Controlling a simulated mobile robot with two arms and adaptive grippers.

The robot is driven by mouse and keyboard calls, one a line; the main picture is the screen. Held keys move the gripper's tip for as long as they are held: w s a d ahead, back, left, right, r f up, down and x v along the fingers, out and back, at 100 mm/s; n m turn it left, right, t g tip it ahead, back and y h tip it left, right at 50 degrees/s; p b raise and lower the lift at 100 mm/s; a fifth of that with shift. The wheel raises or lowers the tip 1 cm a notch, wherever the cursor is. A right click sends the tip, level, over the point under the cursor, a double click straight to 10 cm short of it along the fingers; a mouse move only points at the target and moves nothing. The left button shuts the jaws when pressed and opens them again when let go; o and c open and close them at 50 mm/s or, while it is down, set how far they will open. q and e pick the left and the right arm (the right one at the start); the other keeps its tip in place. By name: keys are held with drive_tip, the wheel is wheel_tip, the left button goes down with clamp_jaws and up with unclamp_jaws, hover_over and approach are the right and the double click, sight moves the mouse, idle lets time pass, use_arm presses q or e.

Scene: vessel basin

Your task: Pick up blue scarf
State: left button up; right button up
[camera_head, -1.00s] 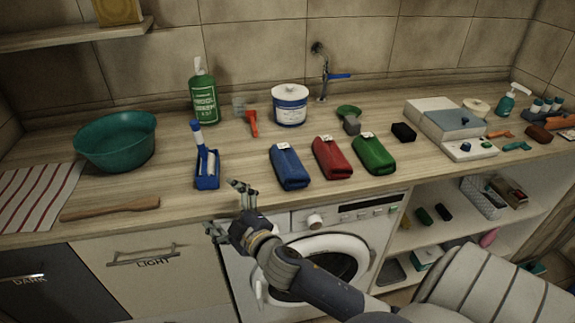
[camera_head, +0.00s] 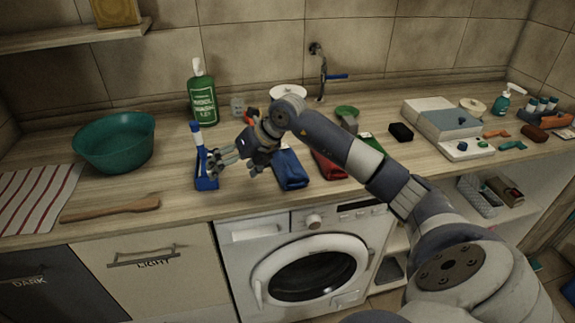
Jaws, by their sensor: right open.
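The blue scarf (camera_head: 290,172) is a folded bundle on the wooden counter, above the washing machine. Its far end and white tag are hidden behind my right arm. My right gripper (camera_head: 232,165) is open and empty, its fingers pointing left. My left gripper is not in view.
A red folded cloth (camera_head: 328,167) and a green one (camera_head: 368,143) lie right of the scarf, partly behind my arm. A green bottle (camera_head: 203,97) and white pot (camera_head: 288,91) stand behind. A teal basin (camera_head: 115,142) and wooden paddle (camera_head: 110,209) are at left.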

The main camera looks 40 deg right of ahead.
sight(289, 159)
drive_tip(key=s+d+r+m+h, duration=0.1)
drive_tip(key=d+h, duration=0.1)
drive_tip(key=d, duration=0.3)
drive_tip(key=s+d+r+g+h, duration=0.1)
drive_tip(key=d+h, duration=0.1)
drive_tip(key=d, duration=0.4)
drive_tip(key=s+d+r+m+g+h, duration=0.1)
drive_tip(key=s+d+r+h, duration=0.1)
drive_tip(key=d, duration=0.3)
drive_tip(key=shift+d+m, duration=0.15)
drive_tip(key=shift+m, duration=0.15)
drive_tip(key=p+x, duration=0.1)
drive_tip(key=x, duration=0.4)
drive_tip(key=shift+s, duration=0.1)
drive_tip(key=f, duration=0.1)
drive_tip(key=f+p, duration=0.1)
drive_tip(key=f, duration=0.1)
drive_tip(key=f+p, duration=0.1)
drive_tip(key=f, duration=0.1)
drive_tip(key=shift+w+d+f, duration=0.1)
drive_tip(key=shift+w+d, duration=0.2)
drive_tip(key=shift+w, duration=0.05)
drive_tip(key=shift+w+f, duration=0.15)
drive_tip(key=shift+f, duration=0.15)
drive_tip(key=shift+r, duration=0.1)
drive_tip(key=c, duration=1.3)
